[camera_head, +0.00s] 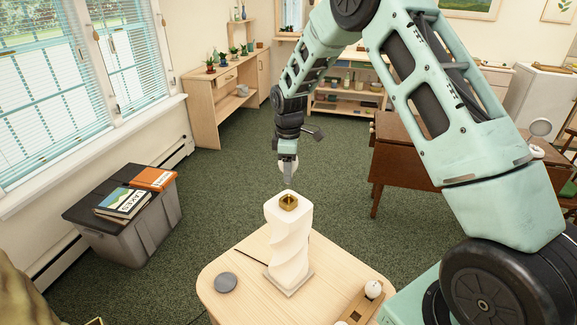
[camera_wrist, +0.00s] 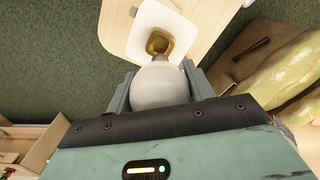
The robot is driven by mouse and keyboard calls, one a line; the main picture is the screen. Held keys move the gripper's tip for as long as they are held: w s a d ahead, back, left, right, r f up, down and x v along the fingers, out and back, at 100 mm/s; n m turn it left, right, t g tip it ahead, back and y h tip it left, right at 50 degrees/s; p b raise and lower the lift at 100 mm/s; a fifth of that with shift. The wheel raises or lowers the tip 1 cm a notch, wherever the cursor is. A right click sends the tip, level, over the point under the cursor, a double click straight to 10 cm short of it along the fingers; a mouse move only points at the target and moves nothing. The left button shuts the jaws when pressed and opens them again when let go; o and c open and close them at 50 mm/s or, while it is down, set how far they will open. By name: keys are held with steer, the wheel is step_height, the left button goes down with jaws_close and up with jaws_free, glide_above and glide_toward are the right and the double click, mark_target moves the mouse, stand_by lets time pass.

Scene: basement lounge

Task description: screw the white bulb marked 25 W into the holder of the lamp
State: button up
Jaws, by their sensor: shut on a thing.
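My gripper (camera_head: 287,165) is shut on a round white bulb (camera_wrist: 160,88), which sits between the two fingers in the wrist view. No mark can be read on the bulb. Its metal base points away from the gripper, toward the lamp. The white twisted lamp (camera_head: 290,245) stands upright on a light wooden table (camera_head: 235,262). Its brass holder (camera_head: 289,202) is open at the top and empty. The holder (camera_wrist: 158,43) also shows just beyond the bulb in the wrist view. In the head view the gripper is above and apart from the holder.
A wooden rack (camera_head: 356,309) with another white bulb (camera_head: 374,289) lies at the table's right front. A grey disc (camera_head: 226,283) lies at the left. A grey bin (camera_head: 137,222) with books stands by the window. A brown table (camera_head: 408,150) stands behind my arm. Green carpet is open between.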

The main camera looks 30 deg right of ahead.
steer(key=shift+f+b, duration=2.35)
steer(key=shift+f, duration=2)
steer(key=o, duration=1)
steer(key=shift+r, duration=0.1)
step_height(320, 180, up, 17)
steer(key=b, duration=0.3)
steer(key=shift+r, duration=0.15)
